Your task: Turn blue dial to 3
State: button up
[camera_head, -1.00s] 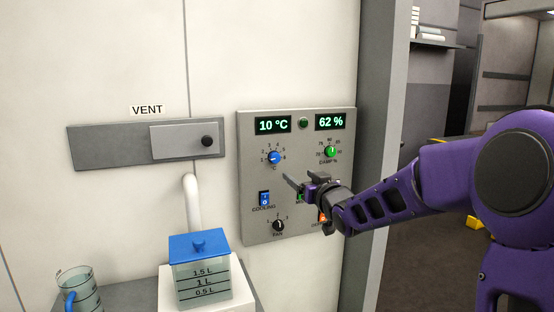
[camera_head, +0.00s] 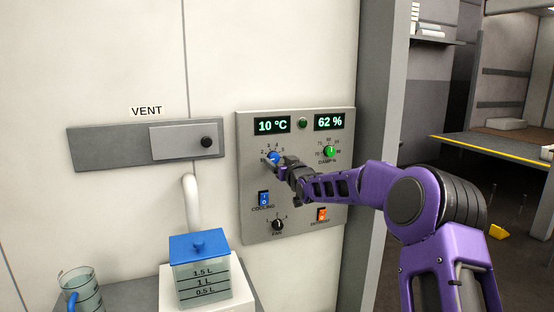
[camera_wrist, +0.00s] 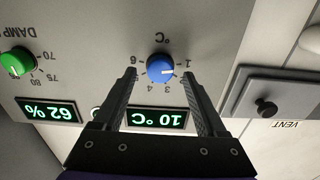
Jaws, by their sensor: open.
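The blue dial (camera_head: 273,157) is on the upper left of the grey wall panel (camera_head: 256,229), below the 10 °C display (camera_head: 272,125). My gripper (camera_head: 274,163) is at the dial and partly covers it in the head view. In the wrist view, which is upside down, the blue dial (camera_wrist: 161,69) appears between the two open fingertips of my gripper (camera_wrist: 160,72), with gaps on both sides. Numbers from 1 to 6 ring the dial. A pale pointer line shows on its face, but I cannot tell surely which number it marks.
The green damp dial (camera_head: 330,152) is to the right. The blue cooling switch (camera_head: 264,198), black fan dial (camera_head: 278,225) and orange switch (camera_head: 322,214) are below. The vent slider (camera_head: 183,140) and blue-lidded container (camera_head: 201,270) are to the left.

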jog(key=shift+w+a, duration=0.3)
jog(key=shift+w, duration=0.35)
grip_shut()
